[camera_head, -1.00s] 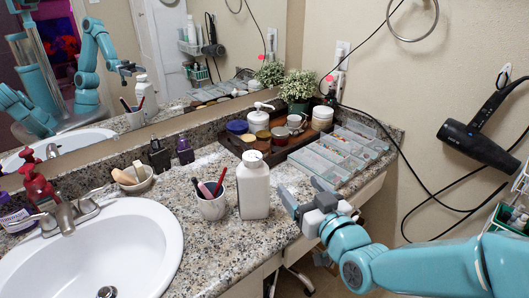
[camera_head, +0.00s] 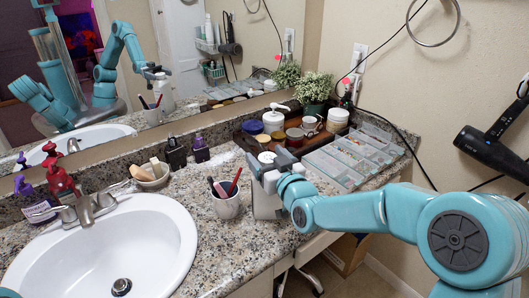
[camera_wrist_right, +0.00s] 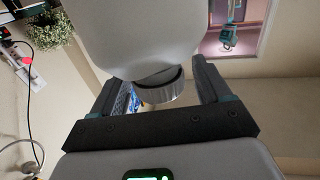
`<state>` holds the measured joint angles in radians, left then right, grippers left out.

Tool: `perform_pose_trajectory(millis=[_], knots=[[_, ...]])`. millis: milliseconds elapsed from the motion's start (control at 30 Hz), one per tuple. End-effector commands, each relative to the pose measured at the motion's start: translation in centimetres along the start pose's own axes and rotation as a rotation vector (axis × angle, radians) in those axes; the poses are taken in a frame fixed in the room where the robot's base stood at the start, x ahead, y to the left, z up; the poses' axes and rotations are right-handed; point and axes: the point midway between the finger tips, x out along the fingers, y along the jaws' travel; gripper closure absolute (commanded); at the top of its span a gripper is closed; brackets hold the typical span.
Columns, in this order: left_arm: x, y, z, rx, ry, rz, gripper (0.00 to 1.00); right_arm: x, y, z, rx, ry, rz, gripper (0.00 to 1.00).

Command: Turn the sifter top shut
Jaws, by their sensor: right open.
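The white sifter bottle (camera_head: 265,206) stands upright on the granite counter, right of the cup of brushes. Its round top (camera_head: 267,157) shows just above my gripper; the rest of its upper part is hidden. My right gripper (camera_head: 270,166) is at the bottle's top, fingers either side of it. In the right wrist view the white bottle body (camera_wrist_right: 145,35) fills the upper middle. Its silvery top (camera_wrist_right: 165,93) lies between the open fingers of the gripper (camera_wrist_right: 167,88), with a gap visible on the left side. My left gripper is out of view.
A cup of brushes (camera_head: 227,205) stands close left of the bottle. The sink (camera_head: 100,250) is further left. A clear divided organizer (camera_head: 345,160) and a dark tray with jars (camera_head: 250,140) lie behind and right. A hair dryer (camera_head: 490,140) hangs on the wall.

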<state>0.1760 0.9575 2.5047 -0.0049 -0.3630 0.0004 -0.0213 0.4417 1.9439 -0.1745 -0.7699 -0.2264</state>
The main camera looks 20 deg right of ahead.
Motion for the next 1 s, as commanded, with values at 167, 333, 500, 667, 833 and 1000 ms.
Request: perform_pose_trajectory(millis=[167,333,500,667,833,1000], knots=[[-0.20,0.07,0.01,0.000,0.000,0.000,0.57,1.39,-0.02,-0.02,0.000,0.000,0.000,0.23],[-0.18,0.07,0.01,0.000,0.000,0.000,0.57,1.55,-0.03,0.01,0.000,0.000,0.000,0.23],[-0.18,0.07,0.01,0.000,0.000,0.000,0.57,1.52,-0.03,0.00,0.000,0.000,0.000,0.43],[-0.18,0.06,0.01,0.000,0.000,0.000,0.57,1.51,-0.03,0.00,0.000,0.000,0.000,0.75],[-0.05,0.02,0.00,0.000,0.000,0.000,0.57,1.51,-0.06,0.05,-0.001,0.001,0.008,0.75],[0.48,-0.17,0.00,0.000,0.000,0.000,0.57,1.52,-0.06,0.15,0.001,0.002,0.060,0.75]])
